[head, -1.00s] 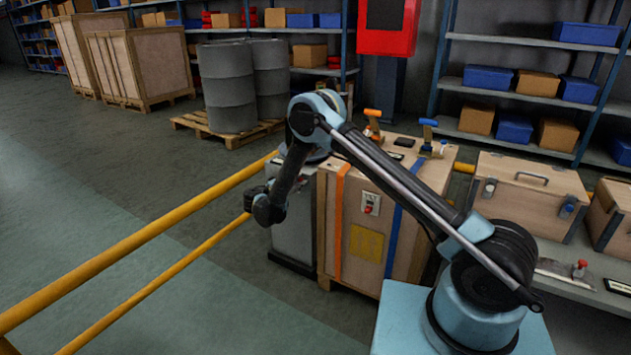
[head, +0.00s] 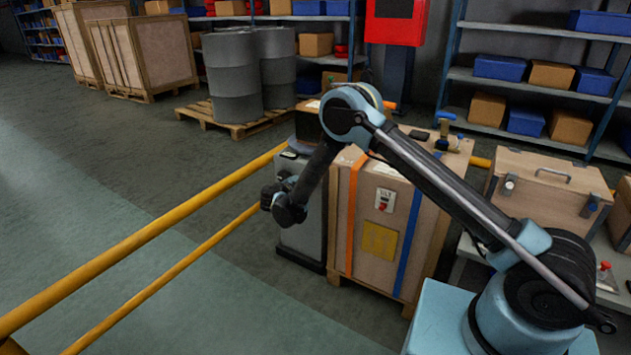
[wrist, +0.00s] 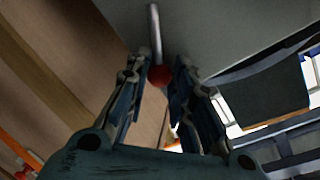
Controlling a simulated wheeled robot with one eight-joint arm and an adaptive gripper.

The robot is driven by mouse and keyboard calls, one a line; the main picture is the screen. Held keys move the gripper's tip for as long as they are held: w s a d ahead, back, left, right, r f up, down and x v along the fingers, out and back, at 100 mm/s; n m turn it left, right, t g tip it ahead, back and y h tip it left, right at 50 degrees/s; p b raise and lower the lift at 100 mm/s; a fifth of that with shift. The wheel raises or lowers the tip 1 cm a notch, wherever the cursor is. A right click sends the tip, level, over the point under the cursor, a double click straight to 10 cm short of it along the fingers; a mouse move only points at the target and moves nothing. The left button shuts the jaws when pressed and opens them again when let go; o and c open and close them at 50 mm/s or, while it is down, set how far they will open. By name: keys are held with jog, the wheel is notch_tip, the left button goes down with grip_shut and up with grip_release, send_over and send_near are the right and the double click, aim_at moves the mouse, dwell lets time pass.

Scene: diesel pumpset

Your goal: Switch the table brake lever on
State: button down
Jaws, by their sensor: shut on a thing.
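A lever with a thin silver rod and a red ball knob (wrist: 159,76) shows in the wrist view, against a grey panel (wrist: 215,35). My gripper (wrist: 161,70) has its two fingers on either side of the knob and is shut on the lever. In the head view my gripper (head: 268,196) is at the left side of a grey cabinet (head: 306,215). The lever is hidden there behind my arm and gripper. No label on the lever is readable.
A wooden crate (head: 345,230) with orange and blue straps stands right of the cabinet. Yellow rails (head: 150,242) run along the left. A bench at right holds a wooden chest (head: 535,190) and another red-knobbed lever (head: 605,268).

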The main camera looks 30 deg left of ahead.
jog(key=shift+w, duration=0.1)
jog(key=c, duration=1.4)
grip_release()
jog(key=v, duration=1.2)
